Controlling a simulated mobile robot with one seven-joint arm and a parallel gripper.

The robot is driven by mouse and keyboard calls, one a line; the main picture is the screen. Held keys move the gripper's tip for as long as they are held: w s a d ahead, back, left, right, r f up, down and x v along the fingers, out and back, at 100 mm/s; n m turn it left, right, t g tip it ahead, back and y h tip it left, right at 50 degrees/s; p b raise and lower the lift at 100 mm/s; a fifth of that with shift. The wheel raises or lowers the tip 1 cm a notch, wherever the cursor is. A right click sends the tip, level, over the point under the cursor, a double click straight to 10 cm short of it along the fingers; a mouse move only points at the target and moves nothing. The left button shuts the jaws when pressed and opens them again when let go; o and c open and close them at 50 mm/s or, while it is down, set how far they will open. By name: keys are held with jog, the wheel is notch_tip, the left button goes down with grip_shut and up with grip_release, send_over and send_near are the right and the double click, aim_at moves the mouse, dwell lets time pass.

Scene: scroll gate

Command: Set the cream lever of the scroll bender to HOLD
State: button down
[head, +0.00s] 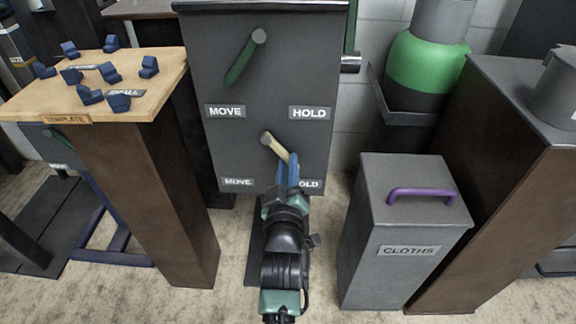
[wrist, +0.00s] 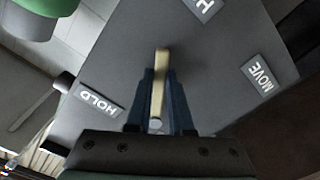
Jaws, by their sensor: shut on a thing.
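The cream lever (head: 277,148) is the lower one on the dark grey panel (head: 285,75). It slants from its pivot down and to the right, between the lower MOVE label (head: 237,182) and the lower HOLD label (head: 311,184), which my gripper partly covers. My gripper (head: 285,165) reaches up to it from below and is shut on its lower part. In the wrist view the cream lever (wrist: 161,60) lies between the two blue fingers (wrist: 159,80), with HOLD (wrist: 98,101) on the left and MOVE (wrist: 264,75) on the right.
A green lever (head: 240,65) above points down-left to the upper MOVE label (head: 225,111). A grey CLOTHS bin (head: 375,240) with a purple handle stands close on the right. A wooden-topped stand (head: 150,95) with several blue pieces is on the left.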

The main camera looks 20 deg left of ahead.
jog(key=shift+d, duration=0.1)
jog(key=c, duration=0.8)
grip_release()
jog(key=shift+s, duration=0.1)
jog(key=p+v, duration=0.2)
jog(key=v, duration=1)
jog(key=shift+s, duration=0.4)
jog(key=shift+d+r, duration=0.1)
